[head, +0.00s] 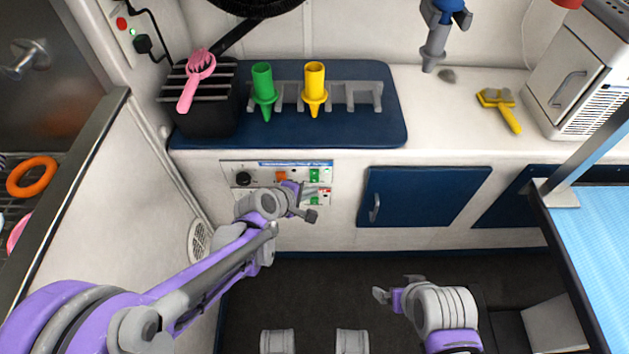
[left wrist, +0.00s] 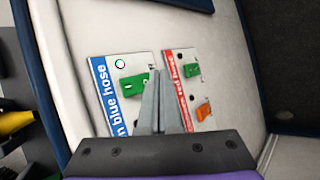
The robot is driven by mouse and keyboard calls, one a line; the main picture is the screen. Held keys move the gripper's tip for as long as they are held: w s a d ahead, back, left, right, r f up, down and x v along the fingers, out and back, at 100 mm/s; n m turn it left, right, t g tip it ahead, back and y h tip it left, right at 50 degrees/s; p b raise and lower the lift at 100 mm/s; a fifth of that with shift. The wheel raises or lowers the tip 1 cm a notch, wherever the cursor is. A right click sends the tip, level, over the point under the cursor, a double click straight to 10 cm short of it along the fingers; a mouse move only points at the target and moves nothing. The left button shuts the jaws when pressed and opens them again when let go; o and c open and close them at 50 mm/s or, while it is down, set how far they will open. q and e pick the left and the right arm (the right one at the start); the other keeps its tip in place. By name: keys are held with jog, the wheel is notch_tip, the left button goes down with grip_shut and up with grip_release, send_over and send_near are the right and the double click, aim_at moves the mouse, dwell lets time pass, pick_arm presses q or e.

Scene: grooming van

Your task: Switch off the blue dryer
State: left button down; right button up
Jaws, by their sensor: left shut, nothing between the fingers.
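The upper control panel (head: 262,167) on the counter front carries a blue label strip (head: 295,163), a black knob (head: 243,179), an orange switch (head: 281,176) and a green switch (head: 314,175). In the left wrist view its label (left wrist: 118,108) reads "blue hose", beside a green switch (left wrist: 134,85). My left gripper (head: 311,202) is shut and empty in front of the panels. In the left wrist view its fingertips (left wrist: 160,74) are just beside this switch; contact cannot be told. A blue-and-grey nozzle (head: 437,40) hangs at the top. My right gripper (head: 396,286) is open and empty, low down.
A second panel with a red label (left wrist: 179,90), a green switch (left wrist: 191,70) and an orange switch (left wrist: 203,112) is close by. A green nozzle (head: 263,85) and a yellow nozzle (head: 315,83) stand in a grey rack. A blue cabinet door (head: 425,197) is right of the panels.

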pick_arm(q)
jog(key=shift+w, duration=0.15)
jog(key=shift+w, duration=0.3)
jog(key=shift+w+f, duration=0.1)
jog(key=shift+w, duration=0.25)
dwell(0.7)
jog(key=shift+s, duration=0.1)
jog(key=shift+s, duration=0.75)
jog(key=s, duration=0.2)
jog(key=s+r+p, duration=0.1)
jog(key=s, duration=0.2)
dwell(0.4)
dwell(0.3)
